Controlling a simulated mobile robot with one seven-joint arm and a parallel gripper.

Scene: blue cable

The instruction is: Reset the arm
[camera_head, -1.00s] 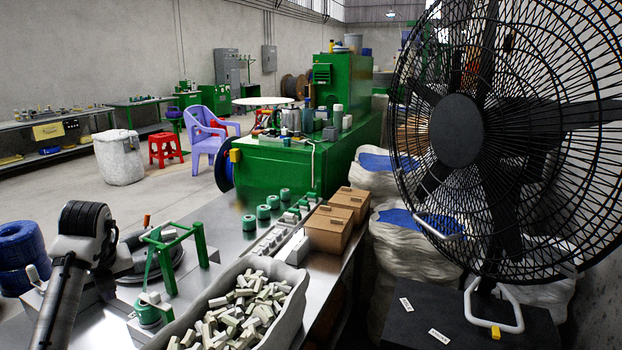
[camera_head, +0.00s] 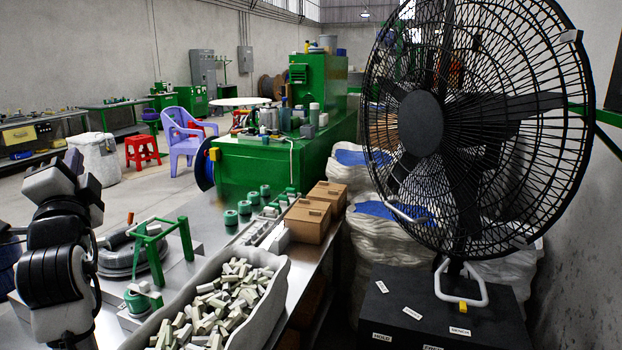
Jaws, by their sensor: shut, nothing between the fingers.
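My arm (camera_head: 62,260) is folded upright at the lower left of the head view, showing black ribbed and grey-white links. My gripper's fingers cannot be made out; no fingertips show in this view. A blue cable coil (camera_head: 8,262) is partly visible at the left edge, mostly hidden behind my arm.
The metal workbench (camera_head: 205,228) holds a green frame (camera_head: 150,240), a dark cable coil (camera_head: 135,258), several green spools and a pale bin (camera_head: 262,322) of small blocks. Brown boxes (camera_head: 308,222) stand at its right edge. A large black fan (camera_head: 420,125) stands at right.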

